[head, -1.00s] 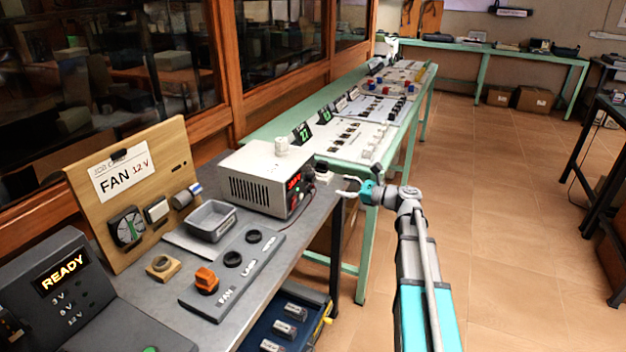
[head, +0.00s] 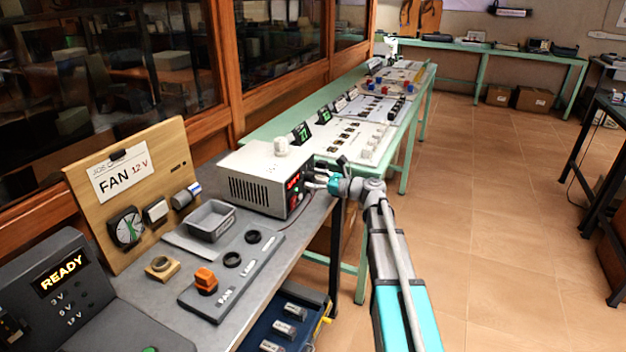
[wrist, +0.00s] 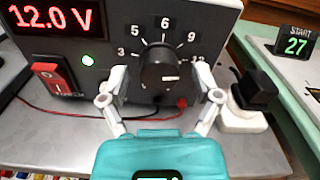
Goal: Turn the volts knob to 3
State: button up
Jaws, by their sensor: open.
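The volts knob (wrist: 160,66) is a black round knob on the dark front panel of the power supply (head: 262,178). Pale numbers 3, 5, 6, 9 and 12 ring it in the wrist view. A pale mark shows on the knob's lower right; its exact bearing is hard to read. The red display (wrist: 57,18) reads 12.0 V. My gripper (wrist: 163,88) is open, with one finger on each side of the knob; whether they touch it I cannot tell. In the head view my gripper (head: 318,181) is at the front panel and hides the knob.
A red switch (wrist: 52,79) and a lit green lamp (wrist: 88,59) are left of the knob. A black plug in a white socket (wrist: 245,105) stands close on the right. Red leads run below the panel. A grey tray (head: 211,220) and a fan board (head: 128,185) stand to the left.

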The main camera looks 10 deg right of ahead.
jog(key=shift+c, duration=0.3)
grip_shut()
